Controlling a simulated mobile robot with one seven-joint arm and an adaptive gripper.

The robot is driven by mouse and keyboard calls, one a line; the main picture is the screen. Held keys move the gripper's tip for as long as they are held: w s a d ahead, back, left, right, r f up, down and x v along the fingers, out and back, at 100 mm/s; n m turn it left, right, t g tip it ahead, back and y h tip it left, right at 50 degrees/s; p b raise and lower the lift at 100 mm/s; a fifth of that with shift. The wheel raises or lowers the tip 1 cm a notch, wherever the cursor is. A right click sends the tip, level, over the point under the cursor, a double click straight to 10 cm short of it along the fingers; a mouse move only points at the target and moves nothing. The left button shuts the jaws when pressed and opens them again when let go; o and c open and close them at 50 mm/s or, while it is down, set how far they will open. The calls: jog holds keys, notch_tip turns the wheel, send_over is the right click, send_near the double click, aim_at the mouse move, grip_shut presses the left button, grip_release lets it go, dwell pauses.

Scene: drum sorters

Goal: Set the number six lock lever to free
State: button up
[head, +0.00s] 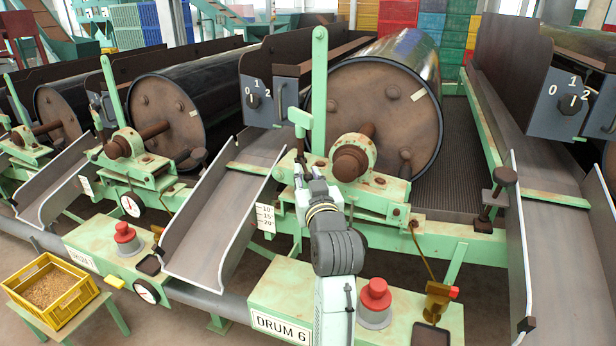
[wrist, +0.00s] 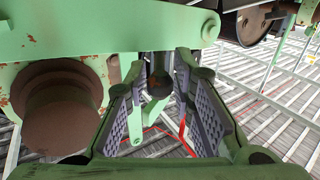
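The number six station is marked by a DRUM 6 plate (head: 281,326). A tall green lever (head: 319,90) stands nearly upright beside the drum's shaft end; I take it for the lock lever, but no label on it is readable. My gripper (head: 301,168) is at this lever's lower end, left of the rusty shaft end (head: 350,163). In the wrist view, my gripper (wrist: 160,78) is open. A dark rod with a rounded end (wrist: 158,83) shows between the fingers, under a green bar (wrist: 130,28). Contact with either finger cannot be told.
The large drum (head: 385,100) is behind the lever. A sloped metal chute (head: 215,225) lies left of my arm. A red button (head: 375,295) and a brass fitting (head: 437,300) are at right. A dial box (head: 262,95) is behind left. The rusty shaft end (wrist: 60,110) is close at left.

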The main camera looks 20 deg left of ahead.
grip_shut()
